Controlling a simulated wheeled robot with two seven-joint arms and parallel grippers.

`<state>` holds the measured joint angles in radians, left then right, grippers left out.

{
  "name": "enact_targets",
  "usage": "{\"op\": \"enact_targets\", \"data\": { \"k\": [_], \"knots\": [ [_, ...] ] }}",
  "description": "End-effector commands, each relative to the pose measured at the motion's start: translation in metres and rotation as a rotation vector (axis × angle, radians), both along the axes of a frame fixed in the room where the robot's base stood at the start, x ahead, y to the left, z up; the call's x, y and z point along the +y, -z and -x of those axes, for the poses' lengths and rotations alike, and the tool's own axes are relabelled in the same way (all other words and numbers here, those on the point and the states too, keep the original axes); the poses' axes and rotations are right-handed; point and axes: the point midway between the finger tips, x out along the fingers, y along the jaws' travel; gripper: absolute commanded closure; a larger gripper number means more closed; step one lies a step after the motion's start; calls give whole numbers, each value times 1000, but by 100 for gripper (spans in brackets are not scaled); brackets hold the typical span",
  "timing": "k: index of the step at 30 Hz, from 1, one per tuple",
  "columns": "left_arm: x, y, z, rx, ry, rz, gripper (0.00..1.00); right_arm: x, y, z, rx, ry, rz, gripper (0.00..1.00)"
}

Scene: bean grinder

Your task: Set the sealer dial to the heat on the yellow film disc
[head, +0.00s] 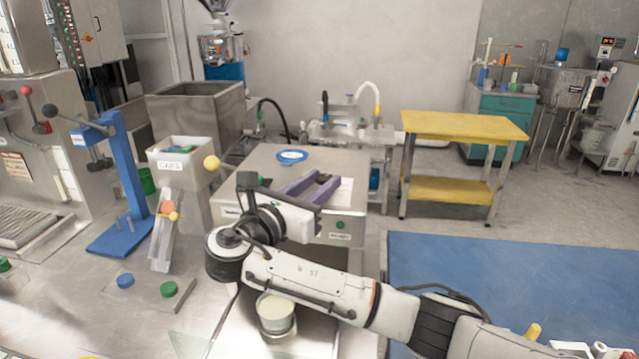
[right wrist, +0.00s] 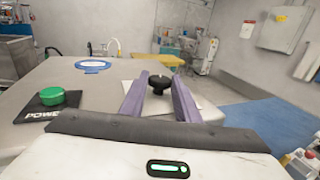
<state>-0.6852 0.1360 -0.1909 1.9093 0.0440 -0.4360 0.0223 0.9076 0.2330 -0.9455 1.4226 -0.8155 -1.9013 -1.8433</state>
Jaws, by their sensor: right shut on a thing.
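The sealer is a grey metal box (head: 262,165) in the middle of the head view, and its flat top (right wrist: 90,85) fills much of the right wrist view. Its black dial knob (right wrist: 158,83) stands on a white plate (right wrist: 209,112). My right gripper (head: 324,182) has purple fingers, which sit either side of the knob and are shut on it. The knob's pointer and any markings are too small or hidden to read. A blue-rimmed disc with a pale middle (head: 291,157) lies flat on the box top; no yellow disc is clearly seen. My left gripper is out of view.
A green button (right wrist: 60,98) with a POWER label sits left of the dial. A blue stand (head: 125,190), a white bin (head: 183,160) and a cup (head: 275,318) stand around the box. A yellow table (head: 460,127) is behind, with open blue floor (head: 480,270) at right.

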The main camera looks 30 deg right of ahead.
Motion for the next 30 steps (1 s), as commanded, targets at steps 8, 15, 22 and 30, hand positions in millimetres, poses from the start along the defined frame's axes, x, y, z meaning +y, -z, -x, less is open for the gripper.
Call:
{"op": "enact_targets", "data": {
  "k": [8, 15, 22, 30],
  "knots": [
    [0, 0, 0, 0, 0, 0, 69, -1, -4, -1, -8, 0, 3, 52],
    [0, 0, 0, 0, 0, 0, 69, -1, -2, 0, -5, -1, 2, 52],
    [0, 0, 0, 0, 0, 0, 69, 20, -1, 10, -3, -6, 1, 52],
    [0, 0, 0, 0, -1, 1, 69, 66, -1, 38, -2, -5, -2, 52]
  ]
}}
